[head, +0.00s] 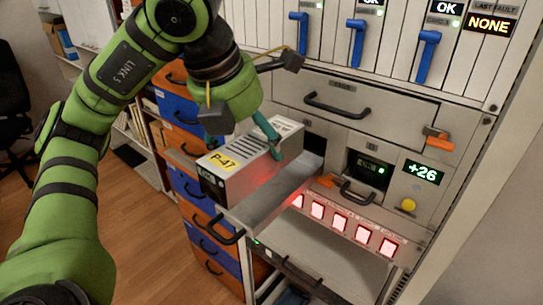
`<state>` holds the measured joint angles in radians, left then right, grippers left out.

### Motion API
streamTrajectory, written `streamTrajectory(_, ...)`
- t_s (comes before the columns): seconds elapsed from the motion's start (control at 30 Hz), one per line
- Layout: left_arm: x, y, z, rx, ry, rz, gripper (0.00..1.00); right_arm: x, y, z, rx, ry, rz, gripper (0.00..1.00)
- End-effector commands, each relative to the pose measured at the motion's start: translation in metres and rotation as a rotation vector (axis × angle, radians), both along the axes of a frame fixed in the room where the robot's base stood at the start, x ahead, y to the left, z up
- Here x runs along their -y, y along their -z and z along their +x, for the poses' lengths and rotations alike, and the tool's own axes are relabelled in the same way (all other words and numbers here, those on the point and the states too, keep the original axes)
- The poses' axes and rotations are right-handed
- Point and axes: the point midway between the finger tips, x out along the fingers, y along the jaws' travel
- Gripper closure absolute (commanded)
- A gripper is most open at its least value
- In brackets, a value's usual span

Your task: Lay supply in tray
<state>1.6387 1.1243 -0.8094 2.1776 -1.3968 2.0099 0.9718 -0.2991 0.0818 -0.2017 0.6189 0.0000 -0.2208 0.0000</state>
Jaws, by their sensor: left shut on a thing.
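The supply (235,178) is a grey metal box with a yellow P-47 label, vent slots on top and a teal handle (268,132). My left gripper (255,108) is above it, shut on the teal handle; the finger contact is partly hidden. The tray (282,190) is a grey metal drawer with a black front handle, pulled out of the rack. The supply is over the tray's left part, its label end towards the tray front. I cannot tell whether its underside touches the tray. My right gripper is not in view.
A dark bay opening (314,143) lies behind the tray. To its right are a seated unit with a green light (370,168), a +26 display (423,172) and a yellow button (408,204). Red lit squares (339,221) line the panel below. Blue and orange drawers (185,150) stand left.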

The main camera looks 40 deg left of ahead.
Motion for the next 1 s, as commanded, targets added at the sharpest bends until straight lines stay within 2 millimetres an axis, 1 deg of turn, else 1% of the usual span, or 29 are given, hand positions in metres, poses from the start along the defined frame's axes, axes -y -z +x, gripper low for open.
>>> streamTrajectory(0.03,0.002,-0.003,0.01,0.002,0.001,-0.004,0.77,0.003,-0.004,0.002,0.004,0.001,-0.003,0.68)
streamTrajectory(0.1,0.003,-0.003,0.021,0.002,0.001,-0.004,0.77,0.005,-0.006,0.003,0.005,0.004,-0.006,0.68)
streamTrajectory(0.33,0.004,-0.004,0.048,0.005,-0.001,-0.003,0.77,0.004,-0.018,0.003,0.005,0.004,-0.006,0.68)
streamTrajectory(0.4,0.003,0.007,0.046,0.003,-0.002,0.0,0.77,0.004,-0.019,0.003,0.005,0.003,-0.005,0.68)
streamTrajectory(0.5,0.003,0.017,0.046,0.004,-0.002,0.0,0.77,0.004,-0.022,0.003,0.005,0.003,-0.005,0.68)
streamTrajectory(0.77,0.003,0.033,0.046,0.006,-0.002,0.0,0.77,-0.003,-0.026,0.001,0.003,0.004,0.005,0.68)
streamTrajectory(0.97,0.003,0.059,0.045,0.003,-0.001,0.0,0.77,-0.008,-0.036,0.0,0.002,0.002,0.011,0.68)
streamTrajectory(1.0,0.003,0.06,0.047,0.004,-0.001,0.0,0.77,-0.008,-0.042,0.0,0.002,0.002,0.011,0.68)
